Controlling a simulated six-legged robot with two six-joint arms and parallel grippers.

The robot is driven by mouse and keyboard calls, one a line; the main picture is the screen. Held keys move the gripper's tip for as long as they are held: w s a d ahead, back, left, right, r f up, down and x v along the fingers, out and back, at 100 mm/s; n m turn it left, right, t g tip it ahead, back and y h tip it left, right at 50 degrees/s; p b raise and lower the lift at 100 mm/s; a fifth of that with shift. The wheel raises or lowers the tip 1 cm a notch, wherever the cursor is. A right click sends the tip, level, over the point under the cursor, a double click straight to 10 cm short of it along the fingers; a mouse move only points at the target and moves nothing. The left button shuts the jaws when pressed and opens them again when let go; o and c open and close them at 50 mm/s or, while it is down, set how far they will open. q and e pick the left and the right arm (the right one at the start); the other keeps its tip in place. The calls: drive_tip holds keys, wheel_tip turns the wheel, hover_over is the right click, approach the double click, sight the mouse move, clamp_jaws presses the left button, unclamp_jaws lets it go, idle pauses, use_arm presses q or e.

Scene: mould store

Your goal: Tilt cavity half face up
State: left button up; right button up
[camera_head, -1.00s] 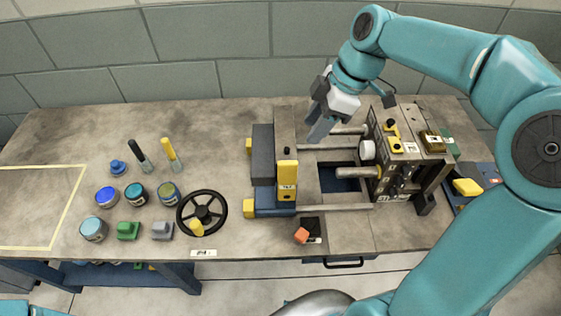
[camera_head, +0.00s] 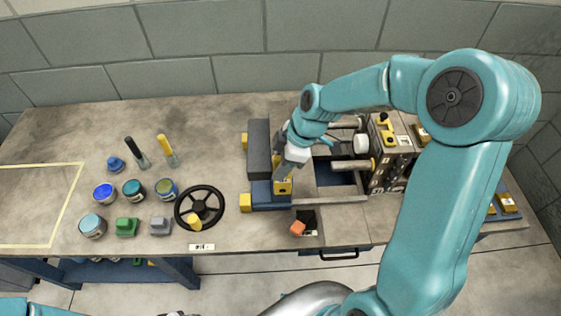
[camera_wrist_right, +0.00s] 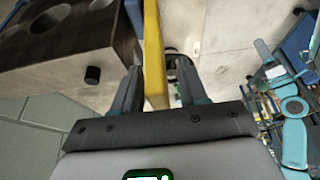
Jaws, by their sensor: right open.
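The cavity half appears to be the upright pale block (camera_head: 281,108) at the left end of the press on the bench, partly hidden behind my right gripper. In the right wrist view its pale side (camera_wrist_right: 60,88) carries a black knob, and a darker face shows round holes. A yellow tilt handle (camera_head: 283,188) stands at its front. My right gripper (camera_head: 284,168) is at this handle. In the right wrist view the yellow bar (camera_wrist_right: 154,45) runs between the two open fingers (camera_wrist_right: 159,78), which are not closed on it. My left gripper is out of view.
Guide rods (camera_head: 350,165) and the other mould half (camera_head: 386,150) are to the right. A black handwheel (camera_head: 200,208), several tins and two upright tools (camera_head: 168,150) stand left. An orange piece (camera_head: 297,228) is at the front. The bench behind the tools is clear.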

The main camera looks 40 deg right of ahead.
drive_tip(key=shift+a, duration=0.1)
drive_tip(key=shift+c, duration=0.6)
drive_tip(key=shift+w, duration=0.1)
clamp_jaws()
